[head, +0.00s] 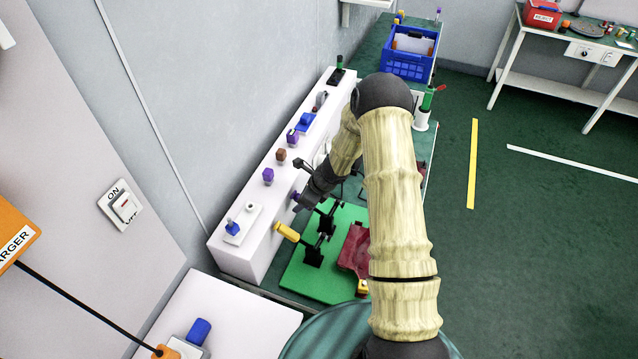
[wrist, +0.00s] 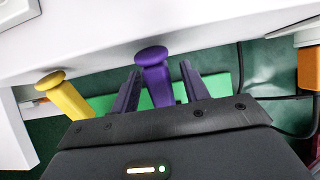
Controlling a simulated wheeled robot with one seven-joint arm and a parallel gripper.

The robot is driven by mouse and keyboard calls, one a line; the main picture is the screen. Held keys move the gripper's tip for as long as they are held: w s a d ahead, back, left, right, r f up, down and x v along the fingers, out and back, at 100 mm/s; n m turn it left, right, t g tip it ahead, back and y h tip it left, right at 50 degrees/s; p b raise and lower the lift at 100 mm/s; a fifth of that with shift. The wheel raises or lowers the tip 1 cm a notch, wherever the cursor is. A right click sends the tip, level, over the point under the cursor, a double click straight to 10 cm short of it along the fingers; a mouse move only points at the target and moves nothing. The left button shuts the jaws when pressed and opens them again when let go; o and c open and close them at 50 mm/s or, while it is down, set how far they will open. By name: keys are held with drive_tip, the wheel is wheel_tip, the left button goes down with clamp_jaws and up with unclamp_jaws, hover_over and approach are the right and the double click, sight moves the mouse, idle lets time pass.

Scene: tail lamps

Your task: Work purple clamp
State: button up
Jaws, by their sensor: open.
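The purple clamp (wrist: 158,80) shows in the wrist view as a purple handle with a round knob end, standing between the two fingers of my gripper (wrist: 160,68). The fingers are open, one on each side of the handle, with a gap visible on both sides. In the head view, my gripper (head: 304,202) is by the white box, and a bit of the purple handle (head: 295,196) shows beside it; the rest is hidden by my arm. A yellow clamp handle (wrist: 66,98) is to the left in the wrist view, and also in the head view (head: 287,232).
A green board (head: 310,280) carries black clamp parts and a dark red lamp piece (head: 355,248). The white box (head: 262,220) beside it has several knobs and switches on top. A blue crate (head: 409,62) stands farther back. Floor on the right is clear.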

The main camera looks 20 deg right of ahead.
drive_tip(key=v, duration=1.5)
drive_tip(key=s+a+r+n+h, duration=0.1)
drive_tip(key=s+r+n, duration=0.4)
drive_tip(key=s+n, duration=0.5)
drive_tip(key=s+a+r+n+h, duration=0.1)
drive_tip(key=s+r+n+h, duration=0.2)
drive_tip(key=s+r+n, duration=0.3)
drive_tip(key=s+n, duration=0.4)
drive_tip(key=n, duration=0.5)
drive_tip(key=shift+s+a+r+g+h, duration=0.15)
drive_tip(key=shift+a+r+g+h, duration=0.1)
drive_tip(key=shift+a+g+h, duration=0.15)
